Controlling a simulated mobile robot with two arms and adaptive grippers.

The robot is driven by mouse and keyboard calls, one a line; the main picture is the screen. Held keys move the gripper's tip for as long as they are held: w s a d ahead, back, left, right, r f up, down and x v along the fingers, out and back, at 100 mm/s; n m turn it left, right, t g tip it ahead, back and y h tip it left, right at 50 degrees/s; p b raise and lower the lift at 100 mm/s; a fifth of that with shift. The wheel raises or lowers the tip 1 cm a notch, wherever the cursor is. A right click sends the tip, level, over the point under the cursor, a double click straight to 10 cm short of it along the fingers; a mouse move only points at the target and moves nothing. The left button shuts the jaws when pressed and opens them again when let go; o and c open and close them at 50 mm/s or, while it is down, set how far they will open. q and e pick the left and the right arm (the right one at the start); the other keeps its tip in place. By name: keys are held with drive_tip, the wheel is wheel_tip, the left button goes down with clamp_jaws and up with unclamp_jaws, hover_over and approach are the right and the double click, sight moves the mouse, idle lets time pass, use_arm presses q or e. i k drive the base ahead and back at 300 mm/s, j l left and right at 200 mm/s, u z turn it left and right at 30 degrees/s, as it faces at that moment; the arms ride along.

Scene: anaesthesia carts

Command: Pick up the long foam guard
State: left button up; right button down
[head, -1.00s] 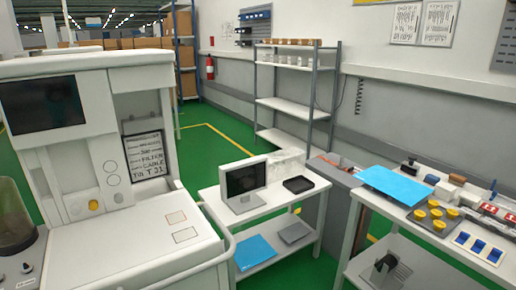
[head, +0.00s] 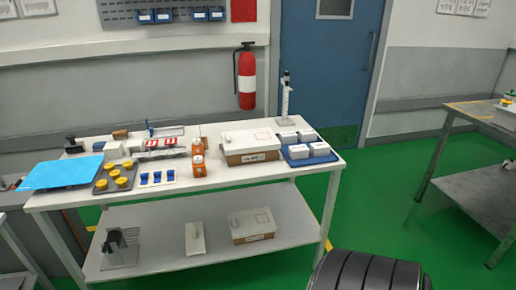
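I cannot make out a long foam guard for certain in the head view. A dark, ribbed, rounded shape (head: 368,272) rises at the bottom edge, right of the middle, and is cut off by the frame. I cannot tell what it is. Neither of my grippers is in view.
A white two-level table (head: 230,190) holds a blue sheet (head: 62,173), a tray of yellow cups (head: 116,178), orange boxes, a white-lidded carton (head: 250,147) and a blue tray (head: 311,151). A fire extinguisher (head: 247,78) hangs behind. A grey bench (head: 478,112) stands right; green floor between is clear.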

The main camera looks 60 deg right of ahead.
sight(195, 240)
drive_tip(key=z, duration=1.3)
